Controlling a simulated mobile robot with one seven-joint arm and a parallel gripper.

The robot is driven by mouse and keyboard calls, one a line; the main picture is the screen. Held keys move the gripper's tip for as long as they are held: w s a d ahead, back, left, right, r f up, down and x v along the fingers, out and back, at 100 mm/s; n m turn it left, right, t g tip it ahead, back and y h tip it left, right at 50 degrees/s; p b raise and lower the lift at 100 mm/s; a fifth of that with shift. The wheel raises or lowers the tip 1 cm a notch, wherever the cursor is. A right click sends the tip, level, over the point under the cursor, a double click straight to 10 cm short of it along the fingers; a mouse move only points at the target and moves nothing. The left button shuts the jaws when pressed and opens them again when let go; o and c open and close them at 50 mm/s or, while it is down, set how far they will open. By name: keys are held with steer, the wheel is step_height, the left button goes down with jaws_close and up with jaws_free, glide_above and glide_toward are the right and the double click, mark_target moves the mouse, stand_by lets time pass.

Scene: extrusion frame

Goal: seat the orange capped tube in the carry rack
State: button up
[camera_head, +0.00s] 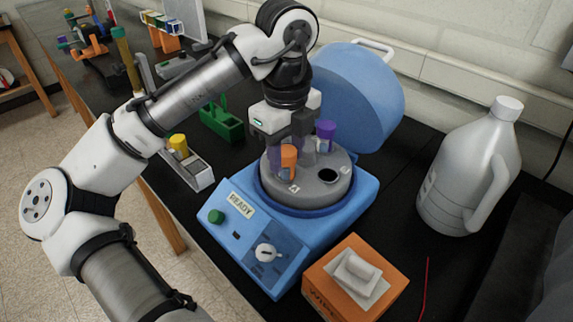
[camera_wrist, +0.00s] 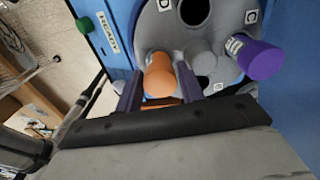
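The orange capped tube (camera_head: 288,157) stands in the rotor of the blue centrifuge (camera_head: 265,235), whose lid is up. In the wrist view its orange cap (camera_wrist: 160,76) lies between the two fingers of my gripper (camera_wrist: 159,80). The fingers look apart, one on each side of the cap, with slim gaps. In the head view my gripper (camera_head: 286,150) is down over the rotor, around the tube. A green rack with a handle (camera_head: 222,122), which looks like the carry rack, stands on the bench behind and left of the centrifuge.
A purple capped tube (camera_head: 325,132) stands in the rotor near my gripper, also in the wrist view (camera_wrist: 258,58). The raised lid (camera_head: 360,95) is behind. A grey rack with a yellow cap (camera_head: 190,165) is left. A wipes box (camera_head: 350,285) and a jug (camera_head: 470,170) are right.

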steer(key=shift+f, duration=1.1)
steer(key=c, duration=0.6)
steer(key=shift+r, duration=0.1)
